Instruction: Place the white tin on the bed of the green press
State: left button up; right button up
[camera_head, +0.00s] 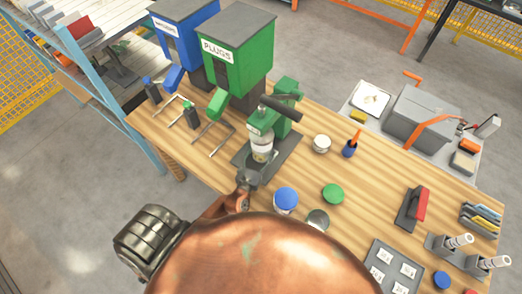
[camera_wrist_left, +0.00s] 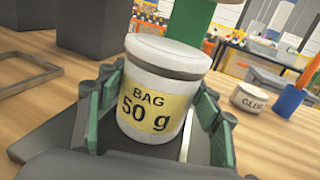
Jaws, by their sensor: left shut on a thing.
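The white tin (camera_head: 262,149) has a yellow label reading "BAG 50 g" and stands upright. It fills the middle of the left wrist view (camera_wrist_left: 157,95). My left gripper (camera_head: 256,166) is shut on it, with green-edged fingers on both sides. The green press (camera_head: 285,103) stands behind the tin, with a dark lever at its top. Its bed is a dark plate (camera_head: 285,158), which also shows in the left wrist view (camera_wrist_left: 50,140). The tin is over this bed, under the press head. I cannot tell whether its base touches the bed. My right gripper is not in view.
A white "GLUE" tin (camera_head: 321,144) and a blue cup (camera_head: 349,149) stand right of the bed. A blue-lidded jar (camera_head: 286,199) and a green lid (camera_head: 333,193) are in front. Green (camera_head: 236,55) and blue dispensers stand behind. Wire brackets (camera_head: 212,134) lie left.

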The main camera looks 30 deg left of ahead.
pick_arm(q)
jog(key=shift+f, duration=0.2)
jog(key=o, duration=1.3)
jog(key=shift+r, duration=0.15)
jog(key=shift+s+r, duration=0.1)
jog(key=s, duration=0.3)
jog(key=s+d+b, duration=0.1)
jog(key=s, duration=0.3)
jog(key=s+d, duration=0.1)
jog(key=s, duration=0.2)
jog(key=shift+s+b, duration=0.25)
jog(key=shift+b, duration=0.15)
jog(key=shift+s+d, duration=0.15)
jog(key=shift+s, duration=0.4)
